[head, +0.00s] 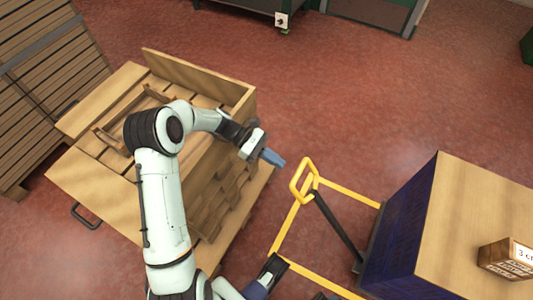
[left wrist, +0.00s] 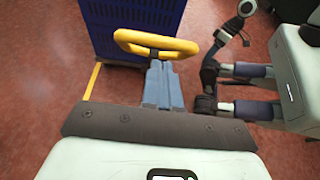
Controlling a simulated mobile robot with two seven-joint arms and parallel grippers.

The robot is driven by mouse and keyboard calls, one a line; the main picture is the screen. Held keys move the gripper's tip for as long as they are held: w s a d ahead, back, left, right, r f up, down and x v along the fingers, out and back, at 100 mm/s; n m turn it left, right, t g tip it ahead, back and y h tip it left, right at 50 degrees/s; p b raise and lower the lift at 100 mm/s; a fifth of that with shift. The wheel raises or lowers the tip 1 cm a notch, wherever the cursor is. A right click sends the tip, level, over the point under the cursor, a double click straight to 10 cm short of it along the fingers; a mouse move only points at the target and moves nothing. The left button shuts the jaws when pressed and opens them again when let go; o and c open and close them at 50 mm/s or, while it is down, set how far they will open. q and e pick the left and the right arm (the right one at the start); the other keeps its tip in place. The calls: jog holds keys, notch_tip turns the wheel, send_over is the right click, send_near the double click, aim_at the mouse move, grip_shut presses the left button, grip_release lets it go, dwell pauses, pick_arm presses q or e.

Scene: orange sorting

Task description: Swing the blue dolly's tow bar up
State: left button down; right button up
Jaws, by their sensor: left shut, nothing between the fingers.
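The blue dolly (head: 403,222) stands at the right in the head view, and its blue side (left wrist: 95,20) shows at the top of the left wrist view. Its tow bar (head: 336,225) is a dark bar sloping to a yellow loop handle (head: 304,181); this handle also shows in the left wrist view (left wrist: 185,46). My left gripper (head: 273,158) has its blue fingers shut and empty, just left of the handle in the head view. In the left wrist view the fingertips (left wrist: 160,72) overlap the handle's near side; I cannot tell whether they touch.
A small box (head: 497,258) lies on the dolly's wooden top. Yellow lines (head: 347,194) run on the floor around the tow bar. The red floor (head: 350,110) beyond the handle is clear.

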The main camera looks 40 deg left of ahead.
pick_arm(q)
jog(key=x, duration=0.3)
jog(key=shift+d+f+b, duration=0.15)
jog(key=shift+d+b, duration=0.15)
pick_arm(e)
jog(key=shift+w+d+f, duration=0.3)
jog(key=shift+w+f, duration=0.15)
jog(key=shift+w, duration=0.15)
pick_arm(q)
jog(key=shift+d, duration=0.1)
pick_arm(e)
jog(key=shift+s+r, duration=0.1)
